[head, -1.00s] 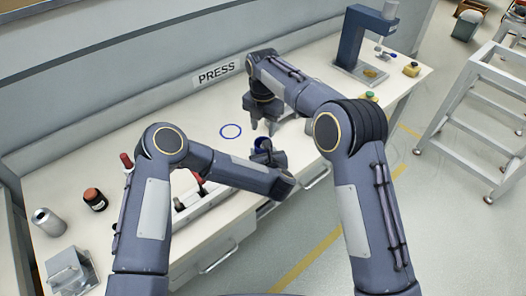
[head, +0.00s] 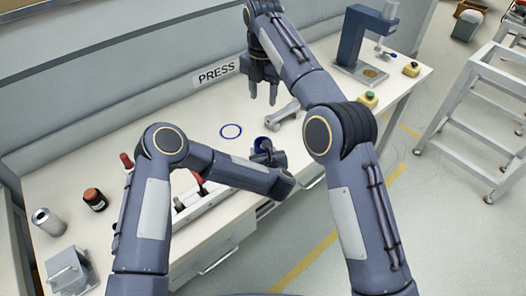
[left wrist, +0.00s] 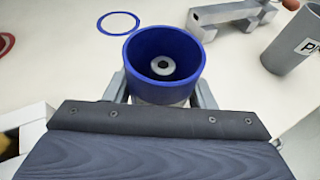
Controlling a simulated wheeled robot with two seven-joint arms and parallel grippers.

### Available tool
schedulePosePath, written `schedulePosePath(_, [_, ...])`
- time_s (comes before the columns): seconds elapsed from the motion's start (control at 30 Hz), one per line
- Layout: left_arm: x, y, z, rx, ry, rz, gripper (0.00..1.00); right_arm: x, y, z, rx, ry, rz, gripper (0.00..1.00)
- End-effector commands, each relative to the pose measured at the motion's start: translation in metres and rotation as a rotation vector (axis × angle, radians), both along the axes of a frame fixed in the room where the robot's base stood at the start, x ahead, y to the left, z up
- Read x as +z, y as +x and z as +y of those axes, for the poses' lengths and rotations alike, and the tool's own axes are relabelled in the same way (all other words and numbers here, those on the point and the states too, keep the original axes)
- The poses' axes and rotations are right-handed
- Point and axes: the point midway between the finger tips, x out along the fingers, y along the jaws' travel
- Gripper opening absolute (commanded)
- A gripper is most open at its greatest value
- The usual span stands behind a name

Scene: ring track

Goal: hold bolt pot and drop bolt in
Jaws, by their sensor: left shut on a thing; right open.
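The bolt pot (head: 261,143) has a blue rim and blue inside. It also shows in the left wrist view (left wrist: 137,50), upright, between the fingers of my left gripper (left wrist: 162,95). That gripper (head: 267,153) is shut on the pot near the table's front edge. A small round grey piece with a dark centre, which looks like the bolt (left wrist: 163,67), lies inside on the pot's floor. My right gripper (head: 263,99) is open and empty, above the table and farther back than the pot.
A blue ring (head: 231,131) is marked on the white table behind the pot. A grey bracket-like part (head: 283,113) lies right of it. A blue press (head: 366,45) stands at the far right, with a green-button box (head: 368,98) nearby. Red-handled tools stand in a rack at left.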

Motion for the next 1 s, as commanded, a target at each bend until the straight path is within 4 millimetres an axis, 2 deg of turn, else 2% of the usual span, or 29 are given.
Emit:
schedulePosePath(0.17, [0.0, 0.0, 0.0, 0.0, 0.0, 0.0, 0.28, 0.0, 0.0, 0.0, 0.001, 0.0, 0.0, 0.44])
schedulePosePath(0.2, [0.0, 0.0, 0.0, 0.0, 0.0, 0.0, 0.51, 0.0, 0.0, 0.0, 0.001, 0.0, 0.0, 0.44])
schedulePosePath(0.4, [0.0, 0.0, 0.0, 0.0, 0.0, 0.0, 0.75, 0.0, 0.0, 0.0, 0.0, 0.0, 0.0, 0.44])
schedulePosePath(0.77, [0.003, -0.006, -0.002, -0.002, -0.001, 0.001, 0.75, 0.0, 0.0, 0.0, 0.0, 0.0, 0.0, 0.44])
schedulePosePath(0.87, [0.008, -0.019, -0.006, -0.004, -0.001, 0.001, 0.75, 0.0, 0.0, 0.0, 0.0, 0.0, 0.0, 0.44])
schedulePosePath(1.0, [0.02, -0.046, -0.013, -0.006, 0.0, 0.0, 0.75, 0.0, 0.0, 0.0, 0.0, 0.0, 0.0, 0.44])
